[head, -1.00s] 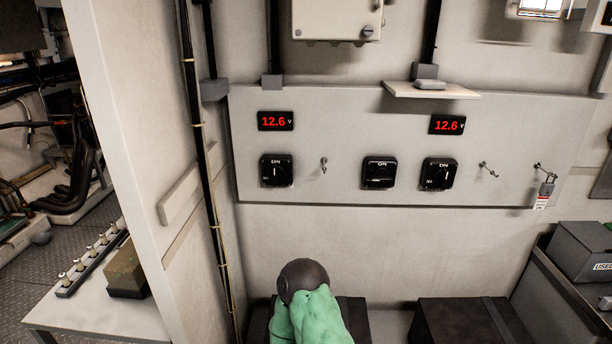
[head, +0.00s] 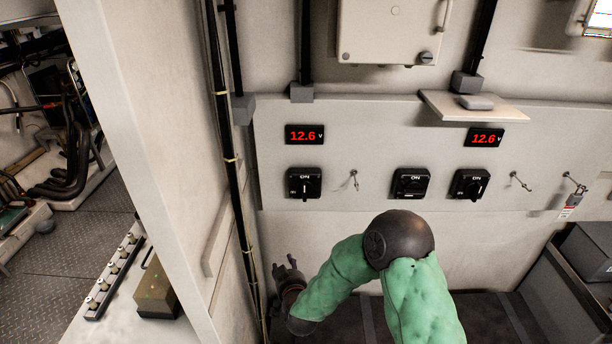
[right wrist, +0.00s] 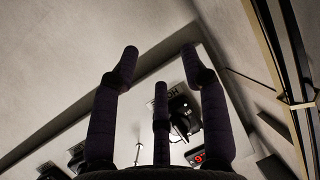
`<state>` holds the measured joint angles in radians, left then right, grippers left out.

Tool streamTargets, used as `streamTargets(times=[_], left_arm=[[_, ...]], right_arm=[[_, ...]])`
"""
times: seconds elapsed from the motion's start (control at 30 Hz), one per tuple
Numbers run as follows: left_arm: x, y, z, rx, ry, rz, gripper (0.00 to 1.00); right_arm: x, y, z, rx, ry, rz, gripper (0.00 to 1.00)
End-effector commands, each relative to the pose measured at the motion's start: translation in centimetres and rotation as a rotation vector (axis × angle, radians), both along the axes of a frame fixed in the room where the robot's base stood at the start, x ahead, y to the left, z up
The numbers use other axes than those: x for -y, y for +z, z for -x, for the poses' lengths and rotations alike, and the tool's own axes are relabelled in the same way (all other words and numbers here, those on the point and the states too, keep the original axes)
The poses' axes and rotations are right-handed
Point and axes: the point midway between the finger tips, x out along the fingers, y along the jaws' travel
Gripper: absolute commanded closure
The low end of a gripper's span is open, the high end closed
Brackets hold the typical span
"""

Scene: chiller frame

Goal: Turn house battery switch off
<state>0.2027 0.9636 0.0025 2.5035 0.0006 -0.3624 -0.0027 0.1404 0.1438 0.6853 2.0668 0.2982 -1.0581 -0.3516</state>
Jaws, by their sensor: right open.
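Three black rotary switches marked ON sit on the grey wall panel: a left one (head: 304,183), a middle one (head: 411,183) and a right one (head: 470,184). The left and right knobs look upright; the middle knob lies across. In the right wrist view, what looks like the left switch (right wrist: 184,115) shows beyond the spread dark fingers. My left gripper is not in view.
Red 12.6 V displays (head: 304,135) sit above the switches. A small shelf (head: 470,109) juts out above. A black conduit (head: 233,160) runs down left of the panel.

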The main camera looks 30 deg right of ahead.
Motion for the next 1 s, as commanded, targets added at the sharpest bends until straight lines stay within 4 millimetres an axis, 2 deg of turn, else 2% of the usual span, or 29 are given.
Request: streamTargets(times=[0.03,0.1,0.2,0.33,0.43,0.57,1.0], left_arm=[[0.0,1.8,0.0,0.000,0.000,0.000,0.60],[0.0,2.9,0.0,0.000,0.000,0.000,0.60],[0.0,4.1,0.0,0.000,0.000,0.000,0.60],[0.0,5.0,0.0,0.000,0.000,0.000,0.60],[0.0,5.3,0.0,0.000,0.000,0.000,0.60],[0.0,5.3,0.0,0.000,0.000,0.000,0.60],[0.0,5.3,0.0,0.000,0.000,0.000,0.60]], right_arm=[[1.3,4.4,-0.4,0.068,-0.037,0.039,0.55],[2.8,8.3,-0.7,0.144,-0.088,0.091,0.55],[4.6,13.0,-0.5,0.231,-0.151,0.150,0.55],[6.0,16.7,-0.1,0.303,-0.209,0.202,0.55],[6.5,18.0,0.1,0.327,-0.231,0.222,0.55],[7.1,18.4,-0.4,0.338,-0.241,0.230,0.55],[10.8,18.3,-6.5,0.336,-0.241,0.228,0.55]])
